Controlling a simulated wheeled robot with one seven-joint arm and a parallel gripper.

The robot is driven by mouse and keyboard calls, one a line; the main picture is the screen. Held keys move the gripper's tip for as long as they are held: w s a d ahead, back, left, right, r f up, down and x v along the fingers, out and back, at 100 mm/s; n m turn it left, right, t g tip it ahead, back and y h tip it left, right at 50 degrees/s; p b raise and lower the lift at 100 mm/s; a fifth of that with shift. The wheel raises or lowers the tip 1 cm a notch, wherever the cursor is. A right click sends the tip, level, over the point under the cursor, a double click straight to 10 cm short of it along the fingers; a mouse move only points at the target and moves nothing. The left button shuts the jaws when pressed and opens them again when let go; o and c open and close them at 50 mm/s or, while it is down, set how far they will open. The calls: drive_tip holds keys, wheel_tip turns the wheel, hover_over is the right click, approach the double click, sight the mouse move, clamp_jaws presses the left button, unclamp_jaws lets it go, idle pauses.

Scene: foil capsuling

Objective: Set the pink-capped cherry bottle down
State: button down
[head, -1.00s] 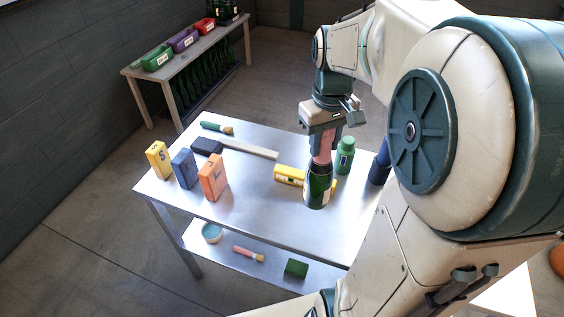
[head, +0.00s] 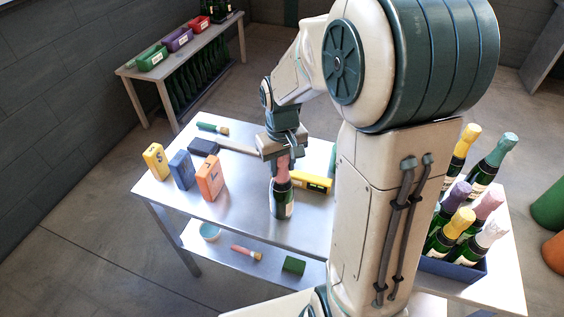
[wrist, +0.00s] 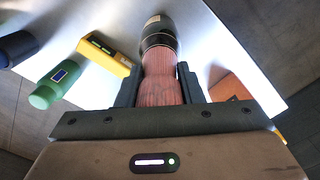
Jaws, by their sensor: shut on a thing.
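The pink-capped cherry bottle (head: 281,198) is dark green with a pale label and a pink foil cap. It stands upright at the front part of the metal table (head: 240,225), and I cannot tell whether its base touches the top. My gripper (head: 281,166) is above it, shut on the pink cap. In the wrist view the pink cap (wrist: 161,88) sits between both fingers, with the dark bottle body (wrist: 158,38) beyond.
Blue (head: 182,170), orange (head: 210,178) and yellow (head: 155,161) blocks stand left of the bottle. A yellow level (head: 315,182) lies close behind it. A blue crate (head: 455,268) of capped bottles is at right.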

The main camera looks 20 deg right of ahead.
drive_tip(key=shift+f, duration=0.1)
drive_tip(key=c, duration=1)
unclamp_jaws()
